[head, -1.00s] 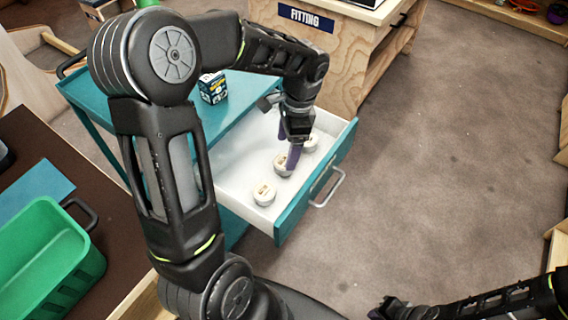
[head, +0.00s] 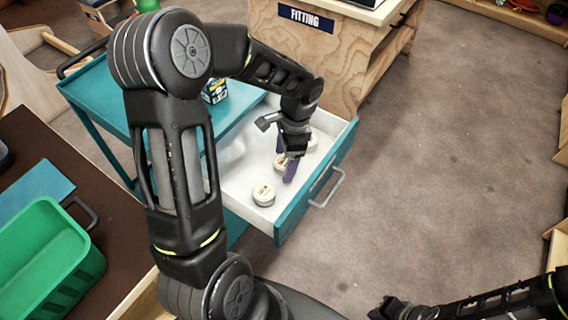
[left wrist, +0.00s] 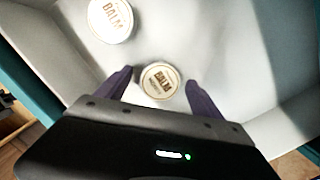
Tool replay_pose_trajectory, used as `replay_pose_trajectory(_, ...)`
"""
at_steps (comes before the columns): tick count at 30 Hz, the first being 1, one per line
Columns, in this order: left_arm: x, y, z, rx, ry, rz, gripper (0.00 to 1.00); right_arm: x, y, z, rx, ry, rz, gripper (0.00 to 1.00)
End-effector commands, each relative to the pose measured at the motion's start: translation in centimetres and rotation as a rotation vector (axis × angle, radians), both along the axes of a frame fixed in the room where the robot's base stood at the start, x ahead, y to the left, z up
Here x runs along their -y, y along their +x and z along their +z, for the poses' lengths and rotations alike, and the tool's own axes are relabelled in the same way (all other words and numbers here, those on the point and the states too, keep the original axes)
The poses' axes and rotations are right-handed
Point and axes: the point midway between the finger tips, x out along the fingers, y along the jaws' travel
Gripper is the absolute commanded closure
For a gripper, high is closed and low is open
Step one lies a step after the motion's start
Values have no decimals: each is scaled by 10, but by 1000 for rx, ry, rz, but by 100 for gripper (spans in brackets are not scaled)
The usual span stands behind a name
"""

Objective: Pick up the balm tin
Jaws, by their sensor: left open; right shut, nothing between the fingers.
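Several round, pale balm tins lie in the open white drawer. The nearest tin (head: 264,194) is clear of the gripper in the head view. A middle tin (head: 281,161) is partly hidden by my left gripper (head: 286,166), and another tin (head: 312,140) lies farther back. My left gripper is open above the drawer, fingers pointing down. In the left wrist view, one balm tin (left wrist: 160,80) shows between the purple fingertips of my left gripper (left wrist: 158,80), with no visible grip on it. A second tin (left wrist: 111,19) lies beyond. My right gripper (head: 384,308) is at the bottom edge, away from the drawer.
The white drawer (head: 238,182) juts from a teal cart (head: 98,88), with walls around the tins. A small box (head: 214,92) stands on the cart top. A green bin (head: 45,255) is at left. Open floor (head: 450,150) lies to the right.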

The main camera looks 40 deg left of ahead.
Motion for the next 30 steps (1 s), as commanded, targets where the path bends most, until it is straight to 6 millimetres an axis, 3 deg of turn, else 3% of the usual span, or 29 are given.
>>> replay_pose_trajectory(8, 0, 0, 0, 0, 0, 0, 23, 0, 0, 0, 0, 0, 0, 100)
replay_pose_trajectory(30, 0, 0, 0, 0, 0, 0, 83, 0, 0, 0, 0, 0, 0, 100)
